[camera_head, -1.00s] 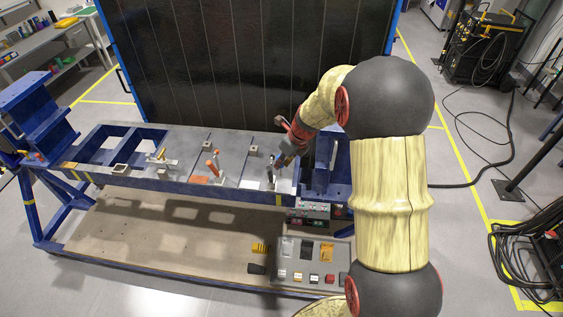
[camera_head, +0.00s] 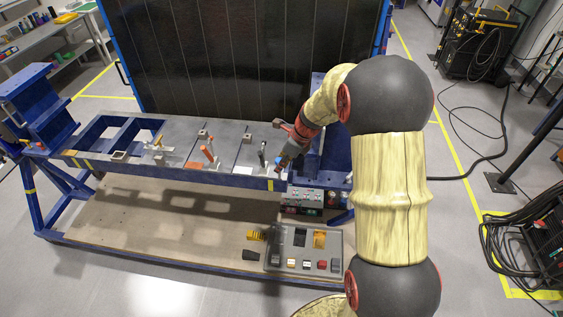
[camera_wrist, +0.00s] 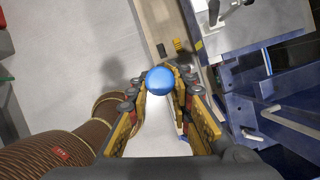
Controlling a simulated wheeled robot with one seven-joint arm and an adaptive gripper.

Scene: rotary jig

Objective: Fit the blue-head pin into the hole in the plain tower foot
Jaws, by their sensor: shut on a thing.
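The blue-head pin shows its round blue head (camera_wrist: 160,80) between my fingertips in the wrist view; its shank is hidden below the head. My gripper (camera_wrist: 159,84) is shut on it. In the head view my gripper (camera_head: 284,160) is at the right end of the jig bench, beside a dark-handled clamp (camera_head: 262,154). The pin is too small there to make out clearly. Several small towers and clamps stand on the bench top, one with an orange handle (camera_head: 208,152). I cannot tell which foot is the plain one, and its hole does not show.
The bench (camera_head: 230,178) has a blue frame, with a blue upright (camera_head: 335,150) close to the right of my gripper. A tall dark panel (camera_head: 240,55) stands behind. A grey tray (camera_head: 272,262) with small parts lies low in front. Open floor lies at left.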

